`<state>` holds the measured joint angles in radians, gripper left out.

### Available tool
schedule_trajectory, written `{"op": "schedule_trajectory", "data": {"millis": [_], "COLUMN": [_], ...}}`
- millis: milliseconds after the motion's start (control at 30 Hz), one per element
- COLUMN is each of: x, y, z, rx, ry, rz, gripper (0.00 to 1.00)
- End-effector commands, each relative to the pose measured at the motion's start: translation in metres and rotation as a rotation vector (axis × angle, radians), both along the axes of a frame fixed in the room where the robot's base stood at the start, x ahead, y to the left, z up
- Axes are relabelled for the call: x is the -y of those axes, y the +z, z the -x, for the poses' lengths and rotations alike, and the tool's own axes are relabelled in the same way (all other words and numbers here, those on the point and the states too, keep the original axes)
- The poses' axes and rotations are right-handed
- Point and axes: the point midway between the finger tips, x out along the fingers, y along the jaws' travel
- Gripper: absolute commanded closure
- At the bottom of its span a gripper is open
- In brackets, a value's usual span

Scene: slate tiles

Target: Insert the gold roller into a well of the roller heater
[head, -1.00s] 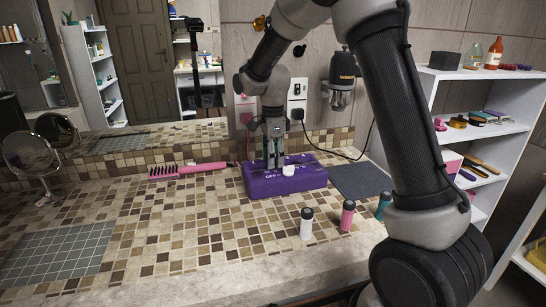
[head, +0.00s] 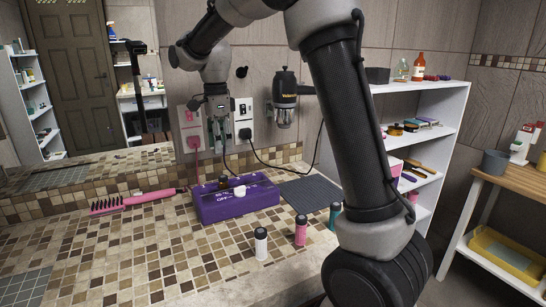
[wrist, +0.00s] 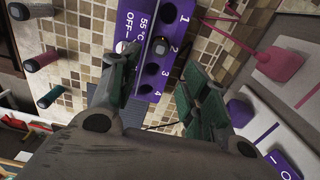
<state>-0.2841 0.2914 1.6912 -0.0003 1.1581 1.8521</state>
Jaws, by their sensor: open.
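The purple roller heater (head: 262,198) sits on the tiled counter, with a white knob (head: 239,191) on it. A dark-capped roller (head: 224,182), seemingly the gold one, stands upright in the heater; little of its gold side shows. In the wrist view this roller (wrist: 160,47) sits in the well by the mark 2, and the other visible wells look dark and empty. My gripper (head: 218,142) is open and empty above the heater, apart from the roller. In the wrist view its fingers (wrist: 172,72) are spread wide.
White (head: 261,245), pink (head: 301,231) and teal (head: 334,216) rollers stand on the counter front right of the heater. A pink brush (head: 135,201) lies to its left, and a dark mat (head: 311,192) to its right. Outlets with cords (head: 244,125) are on the wall behind.

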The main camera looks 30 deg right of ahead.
Motion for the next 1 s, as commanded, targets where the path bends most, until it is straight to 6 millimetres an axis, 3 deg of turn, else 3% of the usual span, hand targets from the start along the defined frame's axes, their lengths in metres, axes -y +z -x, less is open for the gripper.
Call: {"op": "schedule_trajectory", "data": {"millis": [167,267,400,600,700,833,1000], "x": [0.023,0.052,0.094,0.133,0.142,0.147,0.149], "y": [0.023,0.047,0.066,0.057,0.044,0.031,0.026], "z": [0.028,0.071,0.150,0.254,0.289,0.313,0.320], "rx": [0.038,0.093,0.178,0.269,0.289,0.296,0.296], "ry": [0.137,0.340,0.700,1.182,1.357,1.496,1.547], "rz": [-0.007,-0.004,0.036,0.159,0.221,0.274,0.294], "gripper": [0.54,0.54,0.54,0.54,0.54,0.54,0.54]}}
